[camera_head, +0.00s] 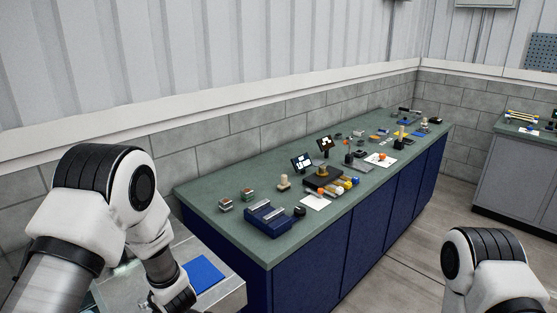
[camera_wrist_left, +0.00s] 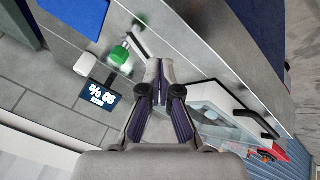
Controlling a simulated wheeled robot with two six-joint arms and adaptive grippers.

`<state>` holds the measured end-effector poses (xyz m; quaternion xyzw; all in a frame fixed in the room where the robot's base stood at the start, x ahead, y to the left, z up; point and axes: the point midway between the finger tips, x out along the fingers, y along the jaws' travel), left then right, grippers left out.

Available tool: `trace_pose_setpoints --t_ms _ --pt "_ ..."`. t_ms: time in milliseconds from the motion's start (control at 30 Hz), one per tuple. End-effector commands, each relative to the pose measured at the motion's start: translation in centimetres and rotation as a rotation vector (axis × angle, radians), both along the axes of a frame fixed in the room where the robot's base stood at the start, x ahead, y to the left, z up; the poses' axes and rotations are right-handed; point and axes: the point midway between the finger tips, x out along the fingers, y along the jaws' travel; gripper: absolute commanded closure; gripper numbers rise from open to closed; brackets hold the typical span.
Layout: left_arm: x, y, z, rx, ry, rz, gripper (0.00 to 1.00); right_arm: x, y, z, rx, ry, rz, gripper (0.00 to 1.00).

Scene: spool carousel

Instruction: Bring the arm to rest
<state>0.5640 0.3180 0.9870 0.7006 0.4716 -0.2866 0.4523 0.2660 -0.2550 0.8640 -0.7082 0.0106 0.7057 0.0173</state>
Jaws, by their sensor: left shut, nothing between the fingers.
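My left arm (camera_head: 100,205) comes in from the left in the head view and bends down over a metal-topped unit at the bottom left. Its fingers are not clearly visible there. In the left wrist view my left gripper (camera_wrist_left: 160,68) is shut with its fingertips together and nothing between them. It hangs over a grey metal surface, apart from the green-capped item (camera_wrist_left: 120,53) to its left. My right arm (camera_head: 490,270) shows at the bottom right of the head view; its gripper is out of frame.
A blue pad (camera_head: 203,274) lies on the metal unit. A small display (camera_wrist_left: 97,95) and a black handle (camera_wrist_left: 256,125) lie either side of the left gripper. A long green-topped bench (camera_head: 240,226) holds a blue tray (camera_head: 268,219) and many small parts. Floor is clear right of it.

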Motion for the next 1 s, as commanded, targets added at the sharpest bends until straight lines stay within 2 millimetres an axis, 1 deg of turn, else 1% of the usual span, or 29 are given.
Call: trace_pose_setpoints --t_ms 33,67,100,167,200,267,300,333,367,400,433,500,567,600,700,1000 --pt "-2.3 0.2 -4.7 -0.003 0.062 0.000 1.00 0.0 0.0 -2.3 0.000 0.001 0.000 0.60" --pt "-3.8 0.3 -6.8 -0.001 0.105 -0.015 1.00 0.0 0.0 -3.0 0.000 0.001 0.000 0.60" --pt "-6.2 0.3 -9.7 0.002 0.168 -0.047 1.00 0.0 0.0 -4.0 0.000 0.001 0.000 0.60" --pt "-10.1 0.3 -13.8 0.009 0.272 -0.132 1.00 0.0 0.0 -5.5 0.000 0.001 0.000 0.60" --pt "-12.9 0.1 -16.2 0.015 0.348 -0.213 1.00 0.0 0.0 -6.4 0.000 0.001 0.000 0.60" --pt "-17.3 -0.3 -19.4 0.014 0.462 -0.365 1.00 0.0 0.0 -7.8 0.000 0.001 0.000 0.60" --pt "-20.4 -0.8 -21.2 0.008 0.537 -0.492 1.00 0.0 0.0 -8.7 0.000 0.001 0.000 0.60" --pt "-22.7 -1.3 -22.2 -0.003 0.590 -0.599 1.00 0.0 0.0 -9.2 0.000 0.001 0.000 0.60" --pt "-24.9 -1.9 -23.0 -0.017 0.634 -0.716 1.00 0.0 0.0 -9.7 0.000 0.001 0.000 0.60" --pt "-27.5 -2.9 -23.4 -0.043 0.679 -0.881 1.00 0.0 0.0 -10.0 0.000 0.001 0.000 0.60" --pt "-28.8 -3.8 -23.0 -0.059 0.692 -0.997 1.00 0.0 0.0 -9.9 0.000 0.001 0.000 0.60" --pt "-30.1 -5.5 -21.6 -0.075 0.681 -1.220 1.00 0.0 0.0 -9.3 0.000 0.001 0.000 0.60" --pt "-30.4 -6.4 -21.3 -0.073 0.658 -1.351 1.00 0.0 0.0 -9.2 0.000 0.000 0.000 0.60" --pt "-30.1 -6.7 -21.3 -0.058 0.643 -1.405 1.00 0.0 0.0 -9.2 0.000 0.000 0.000 0.60" --pt "-29.9 -6.7 -21.3 -0.044 0.643 -1.429 1.00 0.0 0.0 -9.2 0.000 0.000 0.000 0.60" --pt "-29.8 -6.7 -21.4 -0.045 0.642 -1.423 1.00 0.0 0.0 -9.2 0.000 0.001 0.000 0.60"
